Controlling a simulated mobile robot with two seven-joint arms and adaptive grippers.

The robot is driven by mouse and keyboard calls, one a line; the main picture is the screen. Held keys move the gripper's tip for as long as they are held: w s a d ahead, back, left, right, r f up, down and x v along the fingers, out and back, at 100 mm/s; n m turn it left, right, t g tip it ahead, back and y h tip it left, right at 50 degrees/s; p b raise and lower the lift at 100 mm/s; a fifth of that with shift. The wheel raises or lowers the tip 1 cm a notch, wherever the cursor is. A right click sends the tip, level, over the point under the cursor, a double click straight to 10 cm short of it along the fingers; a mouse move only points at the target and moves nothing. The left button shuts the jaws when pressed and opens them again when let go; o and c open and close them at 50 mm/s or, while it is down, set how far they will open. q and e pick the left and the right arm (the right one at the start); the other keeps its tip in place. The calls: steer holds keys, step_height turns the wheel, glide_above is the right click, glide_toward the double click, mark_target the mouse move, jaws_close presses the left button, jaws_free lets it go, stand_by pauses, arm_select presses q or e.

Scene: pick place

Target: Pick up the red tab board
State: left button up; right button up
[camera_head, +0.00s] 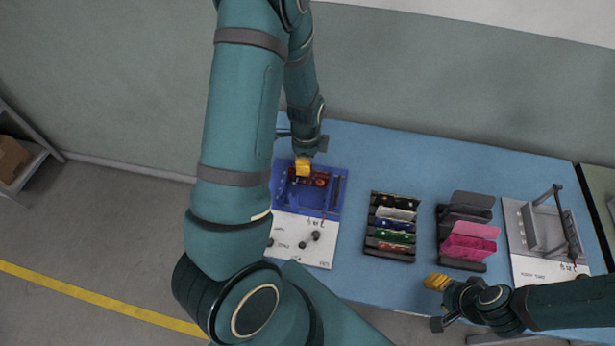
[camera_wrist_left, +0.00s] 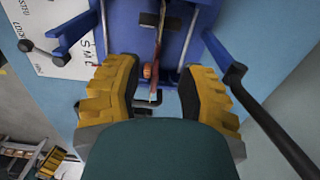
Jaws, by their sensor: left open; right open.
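A dark red board (camera_head: 320,179) lies in the blue fixture (camera_head: 335,205) on the table. In the left wrist view a narrow red-brown strip (camera_wrist_left: 154,72) shows edge-on in the blue fixture (camera_wrist_left: 172,42), with a small orange part on it. My left gripper (camera_head: 303,168) is over the red board and hides part of it. In the left wrist view its yellow fingers (camera_wrist_left: 157,95) are spread, with the strip's near end in the gap, untouched. My right gripper (camera_head: 437,283) is open and empty near the table's front edge.
A black rack (camera_head: 388,257) holds several coloured boards, including a red one near its front. Another rack holds pink and dark plates (camera_head: 468,240). A grey fixture (camera_head: 540,228) stands at the right. Blue table shows between them. A black lever (camera_wrist_left: 265,115) runs beside my left gripper.

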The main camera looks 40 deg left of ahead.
mark_target(317, 179)
arm_select(q)
steer(key=shift+d+f+b, duration=0.15)
steer(key=shift+f+b, duration=0.05)
steer(key=shift+f, duration=1.05)
steer(key=shift+d+f+b, duration=0.15)
steer(key=shift+f, duration=1.1)
steer(key=shift+o, duration=0.3)
steer(key=shift+s, duration=0.1)
jaws_close()
